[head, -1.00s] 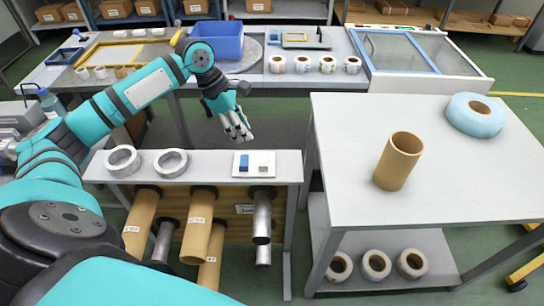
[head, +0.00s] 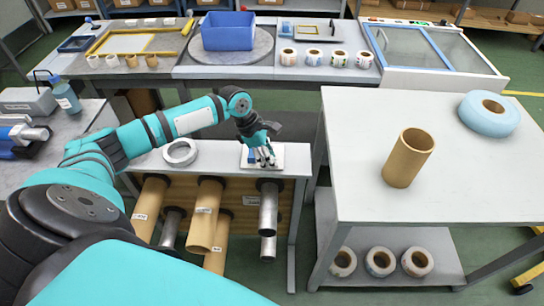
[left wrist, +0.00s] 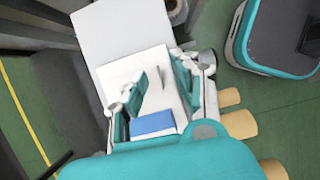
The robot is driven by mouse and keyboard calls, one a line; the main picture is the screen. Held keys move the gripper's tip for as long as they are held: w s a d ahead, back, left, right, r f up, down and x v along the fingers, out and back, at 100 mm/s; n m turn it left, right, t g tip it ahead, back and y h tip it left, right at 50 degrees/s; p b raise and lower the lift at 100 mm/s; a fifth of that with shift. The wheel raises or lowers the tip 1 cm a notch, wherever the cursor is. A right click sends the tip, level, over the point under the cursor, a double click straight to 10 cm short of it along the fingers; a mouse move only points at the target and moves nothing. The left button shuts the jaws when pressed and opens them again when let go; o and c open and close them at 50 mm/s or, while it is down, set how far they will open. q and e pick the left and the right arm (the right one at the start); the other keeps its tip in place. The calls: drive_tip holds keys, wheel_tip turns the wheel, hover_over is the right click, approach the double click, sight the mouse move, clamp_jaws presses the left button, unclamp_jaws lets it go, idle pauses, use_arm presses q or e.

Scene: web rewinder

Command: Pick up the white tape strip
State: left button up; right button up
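A white plate (head: 278,151) lies on the right end of the narrow shelf top; it also fills the middle of the left wrist view (left wrist: 121,71). My left gripper (head: 265,158) is low over the plate with its fingers pointing down. In the left wrist view my left gripper (left wrist: 161,74) is open, its two fingers apart on either side of a small pale strip (left wrist: 160,79), seemingly the white tape strip. I cannot tell whether they touch it. A blue block (left wrist: 152,122) lies beside it, partly hidden by the gripper. My right gripper is not in view.
A grey-white ring (head: 180,152) lies left on the shelf top (head: 218,152), with cardboard tubes below. The right table (head: 350,125) carries a brown tube (head: 408,158) and a light blue roll (head: 489,114). A blue bin (head: 228,31) stands behind.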

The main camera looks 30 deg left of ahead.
use_arm(q)
drive_tip(key=shift+d+f, duration=0.1)
drive_tip(key=shift+f, duration=0.1)
clamp_jaws()
idle(0.3)
